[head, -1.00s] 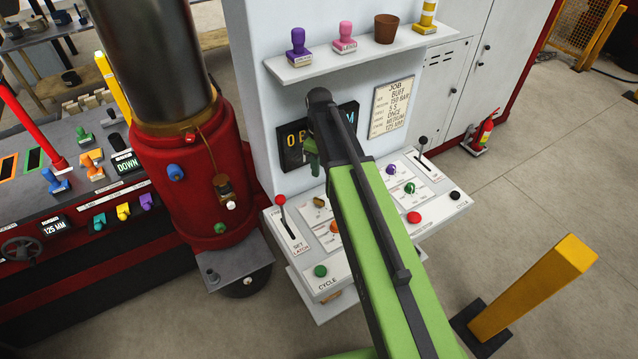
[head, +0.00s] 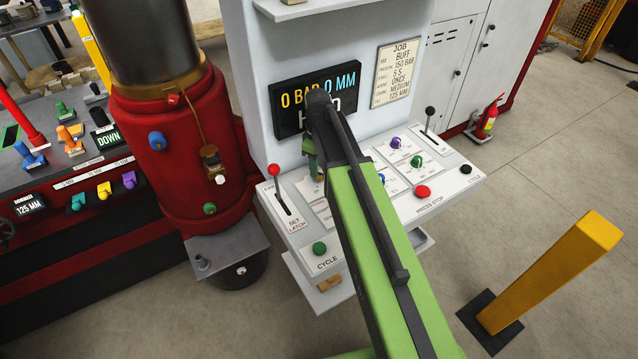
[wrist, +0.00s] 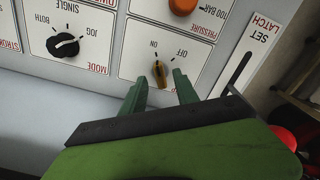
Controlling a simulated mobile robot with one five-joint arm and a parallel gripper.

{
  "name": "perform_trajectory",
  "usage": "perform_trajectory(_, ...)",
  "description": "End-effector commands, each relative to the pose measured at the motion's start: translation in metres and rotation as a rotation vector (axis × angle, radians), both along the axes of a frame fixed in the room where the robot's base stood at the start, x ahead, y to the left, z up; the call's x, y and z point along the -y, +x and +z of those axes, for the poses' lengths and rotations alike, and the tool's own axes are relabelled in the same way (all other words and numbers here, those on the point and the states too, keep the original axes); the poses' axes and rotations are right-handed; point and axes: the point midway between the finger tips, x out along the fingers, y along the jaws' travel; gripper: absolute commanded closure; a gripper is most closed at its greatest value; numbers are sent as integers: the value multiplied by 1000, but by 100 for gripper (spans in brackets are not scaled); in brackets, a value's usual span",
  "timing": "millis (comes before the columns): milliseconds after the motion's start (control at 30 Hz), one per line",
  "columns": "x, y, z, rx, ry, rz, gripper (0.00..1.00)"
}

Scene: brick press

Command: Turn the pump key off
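The pump key (wrist: 160,75) is a small brass-yellow key on a white label plate in the wrist view. Its narrow end points toward the word ON, with OFF to the right; both words show upside down. My gripper (wrist: 161,77) is open, with one green finger on each side of the key. A gap shows between the key and each finger, so it is not gripped. In the head view my gripper (head: 317,172) is low over the left part of the console, and it and my arm hide most of the key.
An orange knob (wrist: 183,5) and a black mode knob (wrist: 67,46) are near the key. A red-topped lever (head: 274,171) and green cycle button (head: 319,248) stand left of my arm. The display (head: 290,107) reads 0 BAR 0 MM. A yellow post (head: 550,270) stands right.

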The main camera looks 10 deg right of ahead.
Motion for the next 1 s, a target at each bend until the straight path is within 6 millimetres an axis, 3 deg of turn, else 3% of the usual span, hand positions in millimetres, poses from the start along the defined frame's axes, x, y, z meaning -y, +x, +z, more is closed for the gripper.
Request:
perform_trajectory(33, 0, 0, -19, 0, 0, 0, 64)
perform_trajectory(100, 0, 0, -27, 0, 0, 0, 64)
perform_trajectory(433, 1, 0, -29, 0, 0, -1, 64)
perform_trajectory(733, 1, 0, -29, 0, 0, -2, 100)
perform_trajectory(1000, 1, 0, -29, 0, 0, -3, 100)
